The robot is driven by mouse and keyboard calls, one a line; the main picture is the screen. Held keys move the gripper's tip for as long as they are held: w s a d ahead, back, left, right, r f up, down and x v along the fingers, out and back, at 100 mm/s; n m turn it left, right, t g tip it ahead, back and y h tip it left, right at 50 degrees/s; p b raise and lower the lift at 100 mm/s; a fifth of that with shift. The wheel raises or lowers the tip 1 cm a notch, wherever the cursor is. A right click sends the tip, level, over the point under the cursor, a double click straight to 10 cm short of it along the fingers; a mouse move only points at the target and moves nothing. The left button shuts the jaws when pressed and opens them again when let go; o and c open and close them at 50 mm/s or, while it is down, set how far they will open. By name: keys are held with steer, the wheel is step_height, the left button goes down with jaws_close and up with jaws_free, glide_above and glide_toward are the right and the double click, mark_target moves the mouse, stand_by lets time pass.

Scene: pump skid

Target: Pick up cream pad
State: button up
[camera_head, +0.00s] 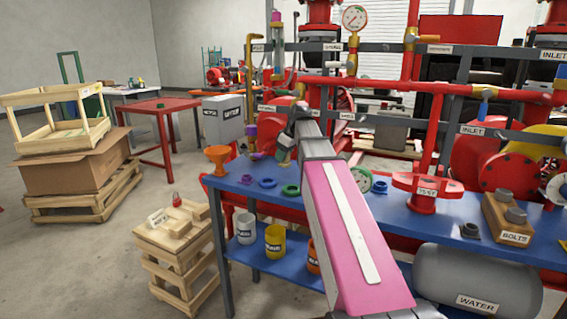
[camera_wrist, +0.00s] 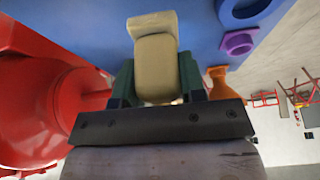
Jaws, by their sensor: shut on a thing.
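The cream pad (camera_wrist: 155,60) is in the wrist view, a pale block with a rounded near part and a wider upper edge. My gripper (camera_wrist: 156,80) has its dark green fingers on either side of the pad, shut on it. Behind the pad is the blue bench top (camera_wrist: 90,25); I cannot tell whether the pad touches it. In the head view my gripper (camera_head: 286,150) is at the back left of the blue bench, beyond my pink arm link.
A red pump part (camera_wrist: 40,100) is close on the left in the wrist view. An orange funnel (camera_head: 217,157), a blue ring (camera_head: 267,183) and a green ring (camera_head: 291,190) are on the bench near my gripper. Red pipework with a grey rail (camera_head: 385,48) stands behind.

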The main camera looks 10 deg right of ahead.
steer(key=s+a+r, duration=0.7)
steer(key=a, duration=0.2)
steer(key=shift+s, duration=0.3)
steer(key=shift+o, duration=0.4)
steer(key=shift+d, duration=0.1)
